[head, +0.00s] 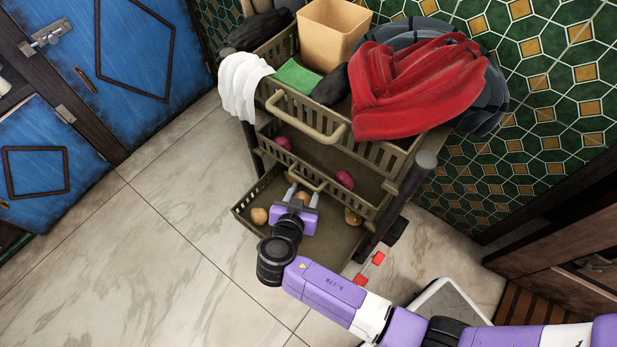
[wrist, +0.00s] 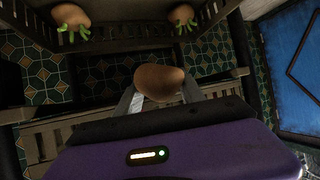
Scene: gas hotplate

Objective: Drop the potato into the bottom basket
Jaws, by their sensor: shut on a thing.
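A brown potato (wrist: 158,78) sits between the two fingers of my gripper (wrist: 158,92) in the wrist view. In the head view my gripper (head: 303,192) is over the bottom basket (head: 334,243) of the cart, close under the front of the basket above, and is shut on the potato, mostly hidden there. The bottom basket sticks out at the front. It holds a tan round vegetable (head: 259,215) at its left and another (head: 352,217) at its right. I cannot tell whether the held potato touches the basket.
The middle basket (head: 315,153) holds two reddish vegetables, one of them (head: 344,180) near its front. The top basket (head: 311,121) carries a red cloth (head: 415,85), a tan bin (head: 330,35) and a white cloth (head: 242,84). Tiled floor (head: 170,235) is clear at left.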

